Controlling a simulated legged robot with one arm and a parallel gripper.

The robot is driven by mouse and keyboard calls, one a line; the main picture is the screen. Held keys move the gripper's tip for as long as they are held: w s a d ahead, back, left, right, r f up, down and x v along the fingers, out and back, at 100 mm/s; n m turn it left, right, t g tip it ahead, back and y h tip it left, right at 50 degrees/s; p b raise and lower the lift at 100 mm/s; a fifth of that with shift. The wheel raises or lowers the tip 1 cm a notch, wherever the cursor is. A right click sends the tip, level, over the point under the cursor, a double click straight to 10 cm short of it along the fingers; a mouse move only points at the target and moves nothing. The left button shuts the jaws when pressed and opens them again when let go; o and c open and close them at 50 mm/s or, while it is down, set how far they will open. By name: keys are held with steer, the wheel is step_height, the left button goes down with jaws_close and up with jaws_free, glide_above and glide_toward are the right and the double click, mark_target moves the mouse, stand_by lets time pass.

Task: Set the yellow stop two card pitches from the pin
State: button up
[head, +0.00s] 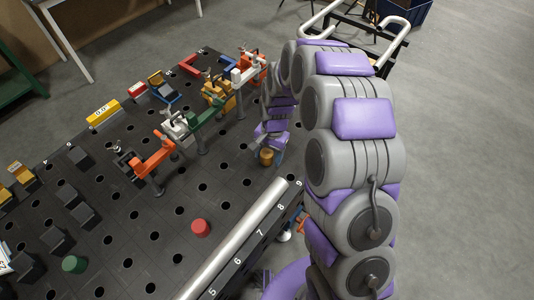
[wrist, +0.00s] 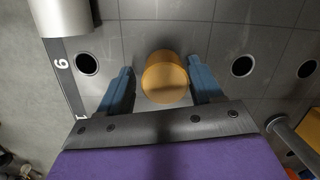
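The yellow stop (head: 266,158) is a short round cylinder standing on the dark perforated table (head: 125,230), just past the numbered strip's far end. In the wrist view the yellow stop (wrist: 165,78) sits between the two blue fingers of my gripper (wrist: 160,70). A gap shows on each side, so my gripper is open around it and not touching. In the head view my gripper (head: 270,146) reaches down over the stop and partly hides it. I cannot tell which item is the pin.
A silver bar (head: 240,240) lies along the numbered strip (head: 260,240). A red cylinder (head: 201,228) and a green one (head: 74,264) stand on the table. Clamps, including an orange one (head: 152,160) and a green one (head: 207,121), stand behind. Dark blocks (head: 56,238) are at left.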

steer(key=shift+o, duration=0.9)
steer(key=shift+a, duration=0.15)
steer(key=shift+a+r, duration=0.1)
steer(key=shift+r, duration=0.05)
step_height(320, 180, up, 17)
steer(key=w+d+p, duration=0.1)
steer(key=w+p, duration=0.1)
steer(key=p, duration=0.1)
steer(key=shift+w+d, duration=0.15)
steer(key=shift+d, duration=0.25)
steer(key=s+d+r+n, duration=0.1)
steer(key=s+d, duration=0.3)
steer(key=s, duration=0.7)
steer(key=s+d+r+n, duration=0.2)
steer(key=s+d+r, duration=0.2)
steer(key=s, duration=0.8)
steer(key=s+d+r+n+h, duration=0.1)
steer(key=s+d+r+n, duration=0.1)
steer(key=s, duration=0.9)
steer(key=shift+s+d+r, duration=0.25)
steer(key=shift+d+r, duration=0.3)
steer(key=shift+d, duration=0.45)
